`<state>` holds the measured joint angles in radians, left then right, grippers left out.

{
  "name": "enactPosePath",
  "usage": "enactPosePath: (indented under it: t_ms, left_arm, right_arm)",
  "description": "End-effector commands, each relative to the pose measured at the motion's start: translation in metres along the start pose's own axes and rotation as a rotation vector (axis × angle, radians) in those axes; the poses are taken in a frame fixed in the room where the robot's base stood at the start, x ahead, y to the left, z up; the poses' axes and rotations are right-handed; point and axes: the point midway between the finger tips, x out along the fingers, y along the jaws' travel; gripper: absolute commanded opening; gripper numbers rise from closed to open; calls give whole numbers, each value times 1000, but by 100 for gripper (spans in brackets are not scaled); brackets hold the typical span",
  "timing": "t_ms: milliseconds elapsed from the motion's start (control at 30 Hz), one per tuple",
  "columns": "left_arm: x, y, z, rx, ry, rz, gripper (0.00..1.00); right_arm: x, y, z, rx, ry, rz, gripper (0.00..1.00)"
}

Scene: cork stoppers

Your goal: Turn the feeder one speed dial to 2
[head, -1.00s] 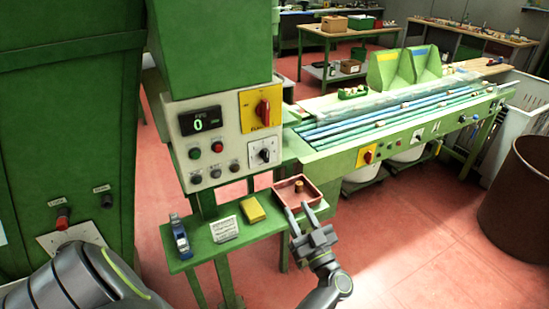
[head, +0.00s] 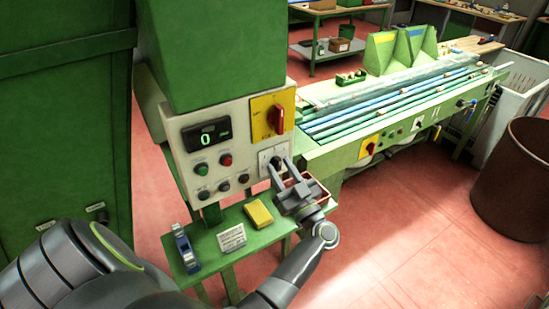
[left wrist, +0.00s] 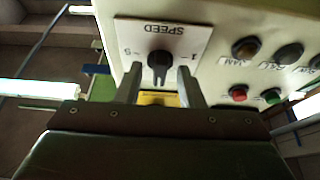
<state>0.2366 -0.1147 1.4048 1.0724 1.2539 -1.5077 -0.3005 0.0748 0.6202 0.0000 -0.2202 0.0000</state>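The black speed dial (left wrist: 160,62) sits on a white plate marked SPEED, which appears upside down in the left wrist view, with 1 and 5 legible at its sides. I cannot tell exactly which mark it is set to. In the head view the dial (head: 276,162) is on the control box, partly hidden by my left gripper (head: 278,170). My left gripper also shows in the left wrist view (left wrist: 160,80), open, with one finger either side of the dial and gaps to it. The display (head: 206,138) reads 0. My right gripper is not in view.
Above the dial is a red switch on a yellow plate (head: 257,115); left of it are several buttons, one red (head: 226,160). Below, the green shelf (head: 207,247) holds a yellow block (head: 258,214), a card, a blue tool and a reddish tray (head: 318,192).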

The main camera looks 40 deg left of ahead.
Motion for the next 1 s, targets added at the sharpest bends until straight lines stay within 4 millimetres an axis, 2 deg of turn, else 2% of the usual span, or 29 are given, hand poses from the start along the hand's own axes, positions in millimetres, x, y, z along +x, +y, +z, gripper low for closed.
enactPosePath:
  t_ms: [400,633,1000]
  left_arm:
    - [4,0,-2,1,-1,-2,35]
    - [4,0,-2,1,0,-1,6]
    - [3,0,-1,-57,-1,-26,4]
  right_arm:
    - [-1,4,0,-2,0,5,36]
    - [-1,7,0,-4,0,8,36]
    - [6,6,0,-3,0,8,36]
